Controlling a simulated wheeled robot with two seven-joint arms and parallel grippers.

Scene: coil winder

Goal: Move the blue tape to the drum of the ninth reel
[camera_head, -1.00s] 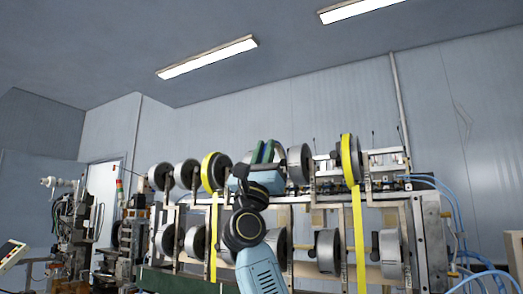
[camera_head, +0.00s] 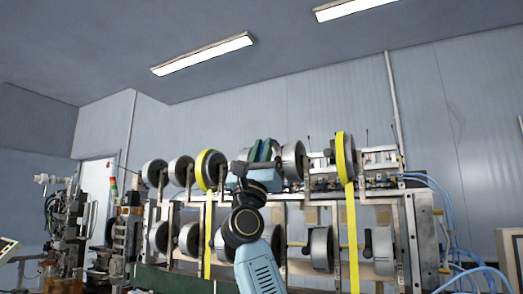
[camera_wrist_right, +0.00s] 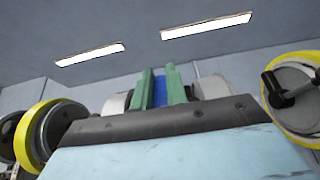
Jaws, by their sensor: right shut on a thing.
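My right gripper (camera_head: 264,150) is at the upper row of reels on the winder, with its arm coming up from below. Its green fingers (camera_wrist_right: 161,86) are closed on the blue tape (camera_wrist_right: 160,92), which shows as a narrow blue strip between them in the wrist view. In the head view a little blue (camera_head: 266,149) shows between the fingers. The gripper hides part of the rack behind it. Grey reel drums stand in an upper and a lower row; I cannot tell which one is the ninth. My left gripper is not in view.
Yellow tape hangs from two upper reels, one left of the gripper (camera_head: 203,171) and one to the right (camera_head: 344,158). A grey upper reel (camera_head: 292,160) stands close right of the gripper. Blue hoses (camera_head: 447,215) curve at the right end. Other machinery (camera_head: 65,230) stands at the left.

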